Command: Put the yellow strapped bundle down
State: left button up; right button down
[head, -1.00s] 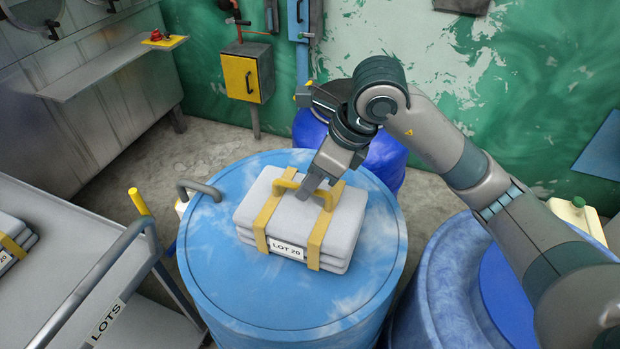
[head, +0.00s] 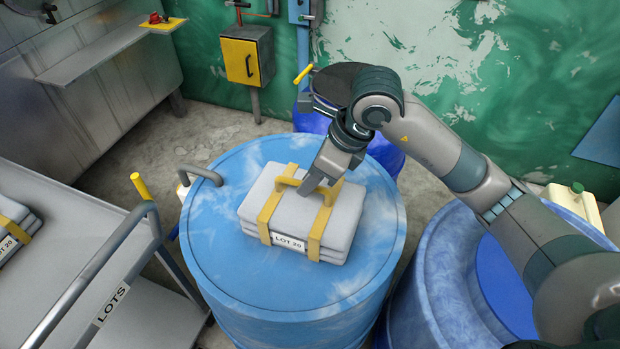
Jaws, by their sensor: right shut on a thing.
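The yellow strapped bundle (head: 341,222) is a grey stack with two yellow straps, a yellow handle and a "LOT 20" label. It sits flat on, or very close above, the lid of a blue drum (head: 230,268); I cannot tell exact contact. My right gripper (head: 309,187) reaches in from the right and is shut on the bundle's yellow handle. The fingers partly hide the handle. My left gripper is not in view.
A cart (head: 60,222) marked "LOTS" stands at left with another strapped bundle (head: 14,228) on it. A second blue drum (head: 445,270) stands at right.

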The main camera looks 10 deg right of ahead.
jog(key=c, duration=2.2)
grip_release()
jog(key=o, duration=0.4)
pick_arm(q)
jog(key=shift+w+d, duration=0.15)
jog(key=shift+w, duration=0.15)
pick_arm(e)
jog(key=shift+o, duration=0.2)
jog(key=shift+s, duration=0.1)
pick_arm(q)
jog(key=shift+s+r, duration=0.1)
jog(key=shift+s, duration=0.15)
